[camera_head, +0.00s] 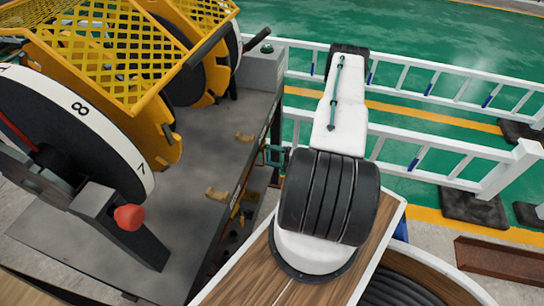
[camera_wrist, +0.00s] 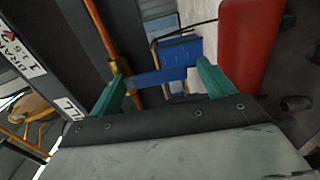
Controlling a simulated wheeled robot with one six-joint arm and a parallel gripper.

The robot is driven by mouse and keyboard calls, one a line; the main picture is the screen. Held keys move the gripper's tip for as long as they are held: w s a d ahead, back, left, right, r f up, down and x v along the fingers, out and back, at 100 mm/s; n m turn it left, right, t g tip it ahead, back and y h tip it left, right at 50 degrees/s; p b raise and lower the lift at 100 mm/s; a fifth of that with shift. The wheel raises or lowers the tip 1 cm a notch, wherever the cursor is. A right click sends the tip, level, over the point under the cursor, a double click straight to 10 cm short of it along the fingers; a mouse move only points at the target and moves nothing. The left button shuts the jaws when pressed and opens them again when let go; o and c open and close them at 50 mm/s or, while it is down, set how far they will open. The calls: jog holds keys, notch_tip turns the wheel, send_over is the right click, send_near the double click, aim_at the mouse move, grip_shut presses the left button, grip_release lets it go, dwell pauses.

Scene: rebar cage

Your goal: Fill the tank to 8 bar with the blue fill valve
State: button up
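My gripper (camera_head: 272,155) is beyond the right edge of the grey bench in the head view, low beside its side. In the wrist view its two teal fingers (camera_wrist: 160,80) stand wide apart. A blue bar (camera_wrist: 160,77), which looks like the blue valve handle, crosses the gap between them near an orange-brown pipe (camera_wrist: 105,40). I cannot tell whether the fingers touch it. A red cylinder (camera_wrist: 245,45), perhaps the tank, stands at right. A large dial (camera_head: 95,125) at left in the head view shows 8 and 7; its pointer reading is unclear.
A red knob (camera_head: 128,217) stands before the dial. Yellow mesh guards (camera_head: 110,50) cover the bench's far side. White railings (camera_head: 430,150) stand behind my arm. A label with partly readable lettering (camera_wrist: 22,52) is at left in the wrist view. A blue box-like object (camera_wrist: 180,50) lies beyond the bar.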

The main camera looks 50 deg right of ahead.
jog(key=v, duration=0.7)
jog(key=shift+s, duration=0.35)
jog(key=shift+d, duration=0.15)
dwell(0.3)
